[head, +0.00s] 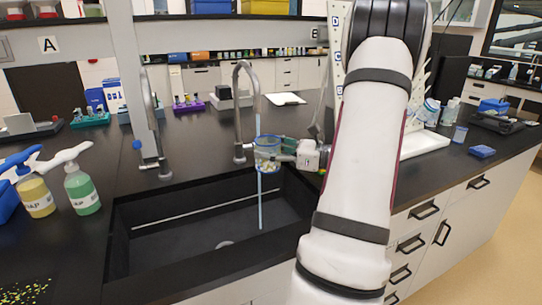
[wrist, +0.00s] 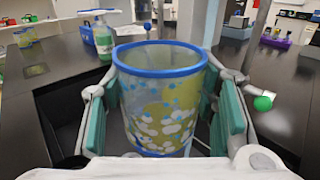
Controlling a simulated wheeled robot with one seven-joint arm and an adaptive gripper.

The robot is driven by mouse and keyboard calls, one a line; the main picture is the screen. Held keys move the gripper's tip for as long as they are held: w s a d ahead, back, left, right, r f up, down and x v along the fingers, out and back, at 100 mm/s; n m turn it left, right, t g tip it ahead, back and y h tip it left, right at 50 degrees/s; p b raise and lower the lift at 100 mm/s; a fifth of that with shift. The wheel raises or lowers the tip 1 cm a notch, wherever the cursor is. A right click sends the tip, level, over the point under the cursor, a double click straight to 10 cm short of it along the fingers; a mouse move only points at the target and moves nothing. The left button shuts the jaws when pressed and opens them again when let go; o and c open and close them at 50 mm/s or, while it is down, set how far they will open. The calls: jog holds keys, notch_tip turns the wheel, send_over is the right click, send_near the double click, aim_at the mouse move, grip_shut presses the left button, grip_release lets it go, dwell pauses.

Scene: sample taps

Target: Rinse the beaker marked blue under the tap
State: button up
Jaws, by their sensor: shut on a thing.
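The blue-rimmed beaker (head: 267,158) is upright over the sink (head: 150,240), held from its right by my gripper (head: 312,155). In the wrist view the beaker (wrist: 162,100) sits between both finger pads of my gripper (wrist: 165,120). Its wall shows yellow patches with white and blue spots. The middle tap (head: 238,100) arches above the beaker. A thin blue water stream (head: 261,210) runs from its spout to the beaker and shows again below it, down to the sink. Whether it passes inside or beside the beaker is unclear. A green knob (wrist: 263,102) stands right of the beaker in the wrist view.
Another tap (head: 150,110) with a blue knob (head: 137,144) stands to the left. A green soap bottle (head: 82,190) and a yellow one (head: 36,195) stand left of the sink. A white pegboard rack (head: 425,142) stands behind my arm. The counter behind the taps has free room.

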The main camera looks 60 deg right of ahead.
jog(key=shift+w+d+r, duration=0.1)
jog(key=shift+w+d, duration=0.4)
jog(key=shift+w, duration=0.3)
jog(key=shift+w+d+f, duration=0.1)
jog(key=shift+w+d, duration=0.4)
jog(key=shift+w, duration=0.25)
jog(key=shift+w+d+r, duration=0.1)
jog(key=shift+w+d, duration=0.4)
jog(key=shift+w, duration=0.3)
dwell(1.3)
jog(key=shift+s+a+p, duration=0.5)
jog(key=shift+s+a, duration=0.15)
jog(key=shift+s, duration=0.4)
jog(key=shift+s+a+p, duration=0.45)
jog(key=shift+s+a, duration=0.15)
jog(key=shift+s, duration=0.4)
jog(key=shift+s+a+p, duration=0.5)
jog(key=shift+s+a, duration=0.15)
jog(key=shift+s, duration=0.4)
jog(key=s+a+r+p, duration=0.3)
jog(key=s+p, duration=0.1)
jog(key=s, duration=0.2)
jog(key=shift+a, duration=0.35)
jog(key=o, duration=0.3)
jog(key=c, duration=0.3)
jog(key=shift+w, duration=0.15)
